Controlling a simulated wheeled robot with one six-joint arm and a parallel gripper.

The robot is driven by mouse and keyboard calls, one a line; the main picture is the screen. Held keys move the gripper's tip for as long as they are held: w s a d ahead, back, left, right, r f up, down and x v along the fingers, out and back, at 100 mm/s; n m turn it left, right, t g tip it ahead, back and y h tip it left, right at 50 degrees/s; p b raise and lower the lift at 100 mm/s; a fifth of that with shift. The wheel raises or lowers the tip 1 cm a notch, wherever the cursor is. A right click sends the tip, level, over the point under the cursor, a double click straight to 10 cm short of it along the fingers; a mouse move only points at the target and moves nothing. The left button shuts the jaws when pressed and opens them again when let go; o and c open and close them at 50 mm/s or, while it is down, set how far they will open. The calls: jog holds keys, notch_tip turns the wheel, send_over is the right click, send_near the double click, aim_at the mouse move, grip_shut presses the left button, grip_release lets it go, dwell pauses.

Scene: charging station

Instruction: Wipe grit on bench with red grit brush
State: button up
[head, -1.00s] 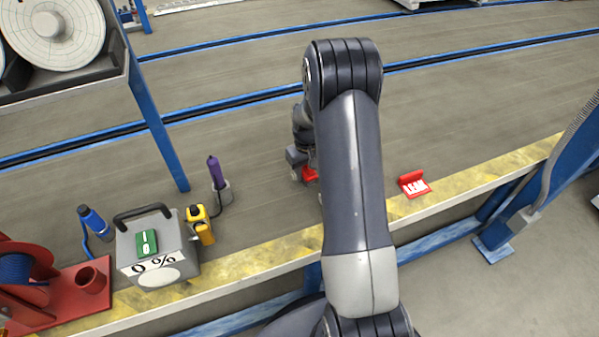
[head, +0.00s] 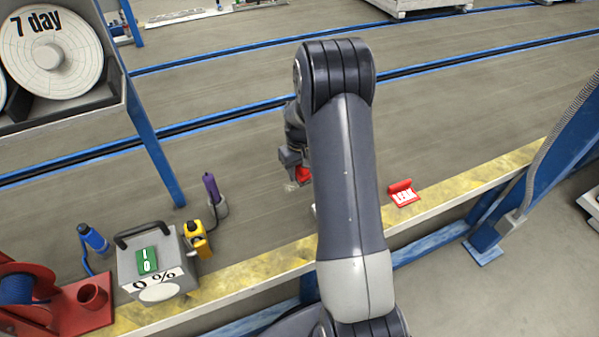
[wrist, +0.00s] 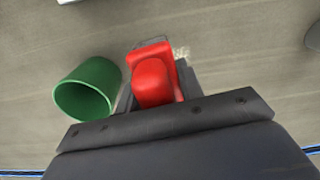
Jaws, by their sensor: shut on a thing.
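The red grit brush (head: 303,174) is held in my gripper (head: 297,177), low over the grey bench (head: 245,165). My arm hides part of this area in the head view. In the wrist view the red brush (wrist: 153,82) sits between the fingers, and the gripper is shut on it. A pale speckled patch, apparently grit (wrist: 181,52), shows just beyond the brush's right side. In the head view a small pale patch (head: 290,187) lies under the gripper. I cannot tell whether the bristles touch the bench.
A green cup (wrist: 84,92) stands close to the left of the brush in the wrist view. A grey charger box (head: 150,270), a yellow device (head: 198,238) and a purple-handled tool (head: 212,190) stand at left. A red LEAK sign (head: 402,194) is at right.

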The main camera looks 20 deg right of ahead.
jog(key=shift+r, duration=0.3)
jog(key=shift+r+p, duration=1.1)
jog(key=shift+r, duration=0.45)
